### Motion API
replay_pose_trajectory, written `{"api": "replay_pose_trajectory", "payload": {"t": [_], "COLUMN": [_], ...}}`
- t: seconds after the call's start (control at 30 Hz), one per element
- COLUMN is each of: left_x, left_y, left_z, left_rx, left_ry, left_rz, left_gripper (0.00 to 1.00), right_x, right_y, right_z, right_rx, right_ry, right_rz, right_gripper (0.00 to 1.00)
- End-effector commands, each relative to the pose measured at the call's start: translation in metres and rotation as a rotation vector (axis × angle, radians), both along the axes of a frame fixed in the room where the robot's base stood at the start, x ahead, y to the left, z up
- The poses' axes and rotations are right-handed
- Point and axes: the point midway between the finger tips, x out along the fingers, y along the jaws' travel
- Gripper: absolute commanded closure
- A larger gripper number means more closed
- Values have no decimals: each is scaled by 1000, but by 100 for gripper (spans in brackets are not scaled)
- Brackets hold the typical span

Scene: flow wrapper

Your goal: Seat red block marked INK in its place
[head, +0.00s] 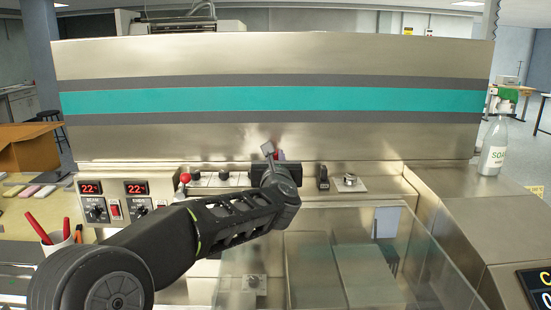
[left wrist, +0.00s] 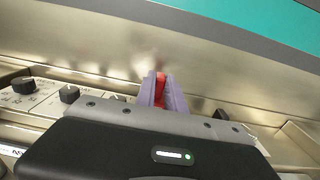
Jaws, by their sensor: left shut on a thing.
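My left gripper (head: 268,150) is in front of the steel panel of the machine, near the middle of the head view. In the left wrist view its two purple fingers (left wrist: 161,90) are shut on a red block (left wrist: 160,82). Only a narrow strip of the block shows between the fingers, and no INK marking can be read. In the head view the block is hidden by the gripper, with a faint reddish reflection on the steel beside it. I cannot tell whether the block touches the panel, and its place is not identifiable. My right gripper is not in view.
Heater controls with red displays (head: 90,188) and a red-knobbed lever (head: 185,178) stand left of the gripper. A black switch (head: 322,178) and a small knob plate (head: 350,182) are to the right. A clear cover (head: 340,260) lies in front. A soap bottle (head: 494,145) stands far right.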

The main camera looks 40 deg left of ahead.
Motion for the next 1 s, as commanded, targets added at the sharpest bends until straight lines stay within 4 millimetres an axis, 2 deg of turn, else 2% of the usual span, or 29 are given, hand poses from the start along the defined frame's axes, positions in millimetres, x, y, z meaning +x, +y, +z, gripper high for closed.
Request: {"api": "replay_pose_trajectory", "payload": {"t": [1.0], "left_x": [0], "left_y": [0], "left_z": [0], "left_rx": [0], "left_ry": [0], "left_rz": [0], "left_gripper": [100], "right_x": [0], "right_y": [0], "right_z": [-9], "right_rx": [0], "right_ry": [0], "right_rz": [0], "right_gripper": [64]}}
